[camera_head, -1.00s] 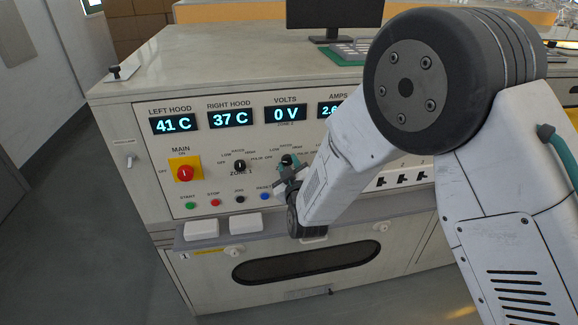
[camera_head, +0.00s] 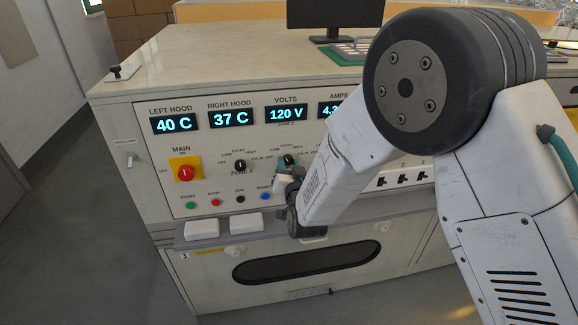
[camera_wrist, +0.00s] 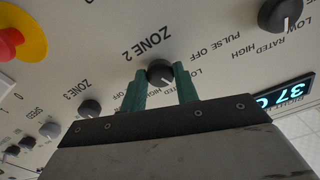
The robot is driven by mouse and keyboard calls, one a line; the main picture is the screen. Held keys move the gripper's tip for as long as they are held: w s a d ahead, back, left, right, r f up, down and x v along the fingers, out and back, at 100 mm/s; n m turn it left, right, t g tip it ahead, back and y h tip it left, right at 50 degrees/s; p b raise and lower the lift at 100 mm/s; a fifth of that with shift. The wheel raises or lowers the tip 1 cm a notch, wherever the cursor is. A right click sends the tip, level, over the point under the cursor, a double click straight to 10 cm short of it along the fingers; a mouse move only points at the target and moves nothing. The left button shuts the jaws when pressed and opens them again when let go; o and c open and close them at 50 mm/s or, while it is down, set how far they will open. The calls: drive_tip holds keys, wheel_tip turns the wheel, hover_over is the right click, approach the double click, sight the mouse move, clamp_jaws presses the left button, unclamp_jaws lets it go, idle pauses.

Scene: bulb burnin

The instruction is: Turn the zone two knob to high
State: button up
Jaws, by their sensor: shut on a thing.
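The zone two knob (camera_wrist: 158,70) is a round black knob with a white pointer line, beside the "ZONE 2" lettering in the wrist view. My gripper (camera_wrist: 161,77) has its two green fingers on either side of it, shut on the knob. The pointer slants toward the lower right in the wrist view; which mark it meets is hard to tell, as my gripper covers part of the scale. In the head view my gripper (camera_head: 288,163) is at the panel, right of the zone one knob (camera_head: 239,165), and hides most of the zone two knob.
The red main switch (camera_head: 185,173) on its yellow plate is at the left of the panel. The volts display (camera_head: 286,114) reads 120 V and the left hood display (camera_head: 174,124) 40 C. Coloured buttons and a ledge lie below. The zone three knob (camera_wrist: 90,108) is nearby.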

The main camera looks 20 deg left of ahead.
drive_tip(key=m, duration=1.2)
drive_tip(key=shift+m, duration=0.3)
idle(0.4)
drive_tip(key=o, duration=1)
drive_tip(key=shift+s, duration=0.1)
drive_tip(key=v, duration=0.7)
drive_tip(key=shift+s+d, duration=0.2)
drive_tip(key=shift+s, duration=0.05)
